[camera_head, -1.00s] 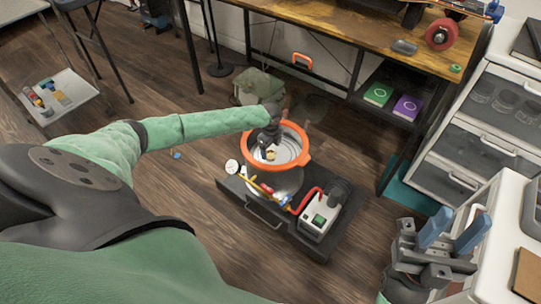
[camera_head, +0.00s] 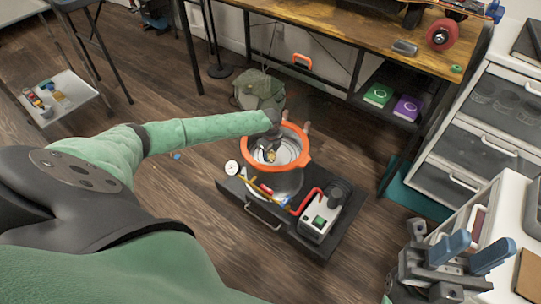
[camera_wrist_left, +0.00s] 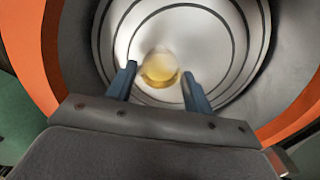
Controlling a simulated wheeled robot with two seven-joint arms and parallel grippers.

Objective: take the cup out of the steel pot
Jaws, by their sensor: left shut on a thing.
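The steel pot (camera_head: 302,148) has an orange rim and a shiny ringed inside, and it stands on a low dark unit. The cup is a small, pale yellowish piece at the bottom of the pot; in the left wrist view the cup (camera_wrist_left: 160,78) sits between two blue fingers. My left gripper (camera_head: 269,151) reaches down into the pot from above and is shut on the cup. Its dark body hides part of the pot's inside in the head view. My right gripper (camera_head: 470,251) is open and empty at the lower right, away from the pot.
A green bag (camera_head: 259,92) is behind the pot. A wooden workbench (camera_head: 330,30) and white drawers (camera_head: 470,130) stand behind and right.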

